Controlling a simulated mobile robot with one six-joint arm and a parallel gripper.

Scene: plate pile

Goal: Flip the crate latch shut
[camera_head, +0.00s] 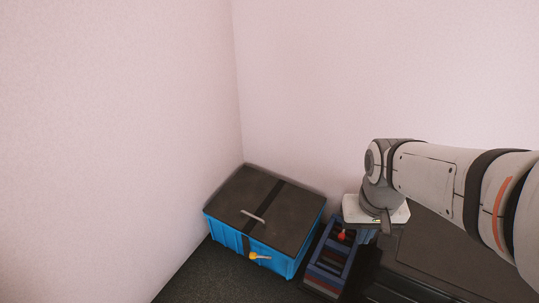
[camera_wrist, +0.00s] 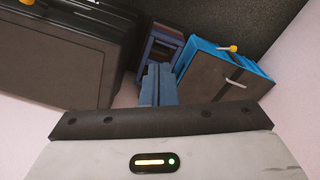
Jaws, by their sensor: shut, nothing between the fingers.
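The blue crate (camera_head: 250,235) stands in the corner with a dark lid (camera_head: 290,208) lying closed on it. A grey handle and a black strip cross the lid. The latch (camera_head: 257,256), a yellow-orange piece, sticks out from the crate's front face. In the wrist view the crate (camera_wrist: 200,45) is at the upper right, with the yellow latch (camera_wrist: 233,48) on its far edge. My gripper (camera_wrist: 156,70) is shut and empty, pointing down to the right of the crate and apart from the latch. My wrist partly hides its fingers in the head view.
A narrow blue rack (camera_head: 327,268) with a red piece (camera_head: 342,236) stands just right of the crate. A large dark box (camera_wrist: 65,60) lies beyond it. Pale walls close in behind and left of the crate. Dark floor (camera_head: 195,278) in front is clear.

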